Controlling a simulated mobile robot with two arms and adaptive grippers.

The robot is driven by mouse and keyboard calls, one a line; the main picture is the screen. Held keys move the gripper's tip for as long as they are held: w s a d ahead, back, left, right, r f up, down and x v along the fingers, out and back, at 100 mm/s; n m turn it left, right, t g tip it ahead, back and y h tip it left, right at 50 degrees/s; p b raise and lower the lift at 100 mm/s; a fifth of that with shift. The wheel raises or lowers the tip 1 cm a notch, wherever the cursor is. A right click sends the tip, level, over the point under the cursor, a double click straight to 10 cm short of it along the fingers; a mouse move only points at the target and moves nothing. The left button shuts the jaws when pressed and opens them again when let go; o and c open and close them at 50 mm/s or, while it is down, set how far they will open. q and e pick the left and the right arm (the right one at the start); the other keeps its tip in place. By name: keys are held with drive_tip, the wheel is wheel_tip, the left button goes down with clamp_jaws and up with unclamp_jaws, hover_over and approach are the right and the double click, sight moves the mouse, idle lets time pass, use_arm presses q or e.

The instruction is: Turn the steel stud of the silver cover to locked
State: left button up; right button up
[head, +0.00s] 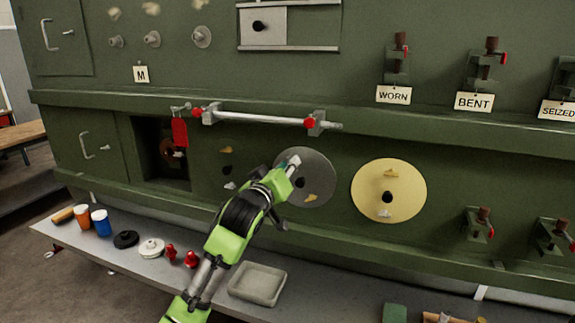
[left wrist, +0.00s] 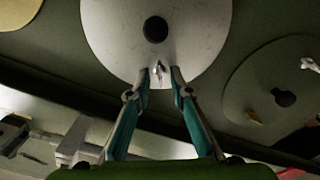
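The silver cover (head: 318,160) is a grey disc on the green panel with a dark round centre. Its brass stud (head: 310,197) is at the lower edge. My left gripper (head: 292,164) is at the cover's upper edge and hides part of it. In the left wrist view, the silver cover (left wrist: 200,30) fills the top, and its small steel stud (left wrist: 160,68) stands between my left fingertips (left wrist: 161,73). The fingers are parted on either side of the stud, with a narrow gap showing. My right gripper is not in view.
A yellow cover (head: 405,185) is to the right. A white bar (head: 260,118) with red ends and a red tag (head: 180,132) is above left. The shelf below holds a grey tray (head: 245,293), cups and knobs.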

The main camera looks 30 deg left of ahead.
use_arm(q)
clamp_jaws()
drive_tip(key=m+p, duration=0.6)
drive_tip(key=m, duration=1.2)
drive_tip(key=shift+d, duration=0.1)
idle(0.4)
idle(0.5)
unclamp_jaws()
